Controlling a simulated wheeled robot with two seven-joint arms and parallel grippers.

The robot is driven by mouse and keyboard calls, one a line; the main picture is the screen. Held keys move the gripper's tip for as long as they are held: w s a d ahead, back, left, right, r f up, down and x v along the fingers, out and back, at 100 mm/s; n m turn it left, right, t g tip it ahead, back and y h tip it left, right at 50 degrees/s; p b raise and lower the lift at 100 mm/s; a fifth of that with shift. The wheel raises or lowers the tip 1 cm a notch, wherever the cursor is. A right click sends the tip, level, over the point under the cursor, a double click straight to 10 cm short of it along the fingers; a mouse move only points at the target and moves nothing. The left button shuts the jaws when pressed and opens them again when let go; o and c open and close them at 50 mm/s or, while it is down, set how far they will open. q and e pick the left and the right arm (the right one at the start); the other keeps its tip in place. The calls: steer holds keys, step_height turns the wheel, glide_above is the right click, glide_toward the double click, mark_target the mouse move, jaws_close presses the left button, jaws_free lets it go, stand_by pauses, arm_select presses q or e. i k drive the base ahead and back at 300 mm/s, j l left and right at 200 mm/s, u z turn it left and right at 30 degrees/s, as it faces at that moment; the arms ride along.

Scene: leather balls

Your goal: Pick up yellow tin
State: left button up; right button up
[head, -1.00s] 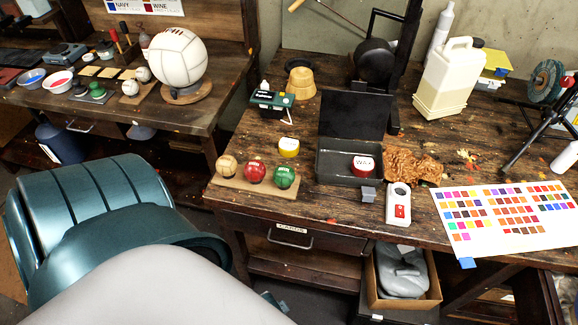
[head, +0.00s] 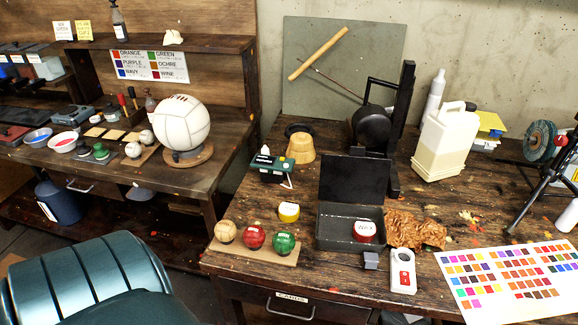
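The yellow tin (head: 289,212) is a small round tin with a pale label on its side. It stands on the wooden workbench (head: 455,221), behind the row of small balls and left of an open dark metal box (head: 335,236). Nothing covers it. Neither of my grippers shows in the head view.
Tan (head: 225,232), red (head: 254,238) and green (head: 284,244) balls sit on a wooden board in front. A red-and-white tin (head: 364,231) is in the box. A green-and-white device (head: 272,167) stands behind. A teal ribbed, seat-like object (head: 85,270) stands at lower left.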

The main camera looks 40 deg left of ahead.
mark_target(288, 211)
steer(key=i+l, duration=0.1)
steer(key=l, duration=0.2)
steer(key=i+l, duration=0.1)
steer(key=l, duration=0.15)
steer(key=u, duration=1.7)
